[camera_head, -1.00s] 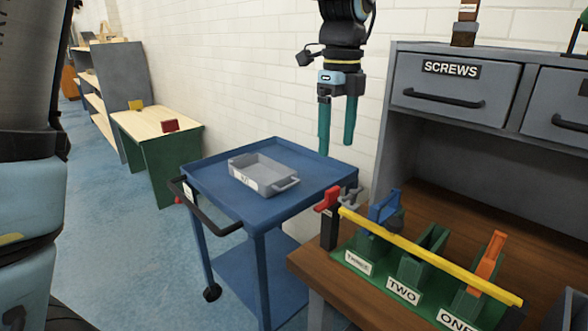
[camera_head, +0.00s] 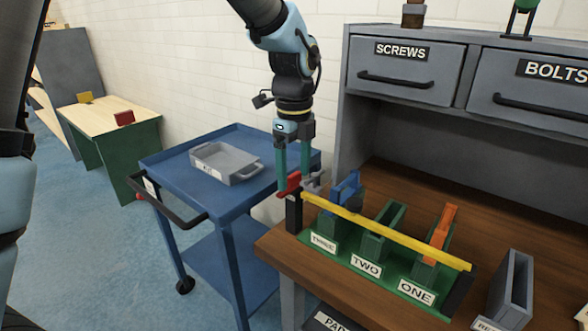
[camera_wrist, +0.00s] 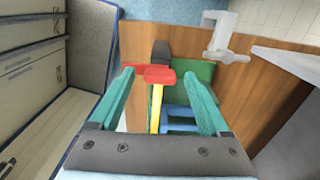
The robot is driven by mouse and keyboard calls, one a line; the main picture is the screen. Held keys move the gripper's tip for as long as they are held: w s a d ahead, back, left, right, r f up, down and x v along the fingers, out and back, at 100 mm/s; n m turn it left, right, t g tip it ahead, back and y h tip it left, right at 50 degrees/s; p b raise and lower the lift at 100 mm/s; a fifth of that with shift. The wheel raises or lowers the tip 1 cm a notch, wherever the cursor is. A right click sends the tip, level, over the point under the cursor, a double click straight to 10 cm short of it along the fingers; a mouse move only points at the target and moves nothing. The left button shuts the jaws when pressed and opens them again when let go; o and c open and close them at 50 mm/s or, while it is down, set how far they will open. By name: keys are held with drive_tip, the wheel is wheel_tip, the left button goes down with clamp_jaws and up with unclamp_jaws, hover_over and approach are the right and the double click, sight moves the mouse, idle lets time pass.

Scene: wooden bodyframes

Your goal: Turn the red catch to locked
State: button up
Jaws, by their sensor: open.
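The red catch (camera_head: 290,184) sits on a dark post at the left end of the yellow bar (camera_head: 385,230). The bar lies across the fronts of the slots of the green rack (camera_head: 328,221) on the workbench. My gripper (camera_head: 293,186) points down at the catch with its two green fingers apart. In the wrist view the red catch (camera_wrist: 159,75) lies between the open fingers (camera_wrist: 162,100), and the yellow bar (camera_wrist: 156,108) runs from it toward the palm. I cannot tell whether a finger touches the catch.
A blue cart (camera_head: 240,195) with a grey tray (camera_head: 224,162) is at the left. A grey holder (camera_head: 514,285) stands right of the rack.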

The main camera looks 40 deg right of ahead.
clamp_jaws()
idle(0.6)
drive_tip(key=n+p, duration=0.1)
drive_tip(key=n, duration=1.2)
drive_tip(key=shift+n, duration=2.4)
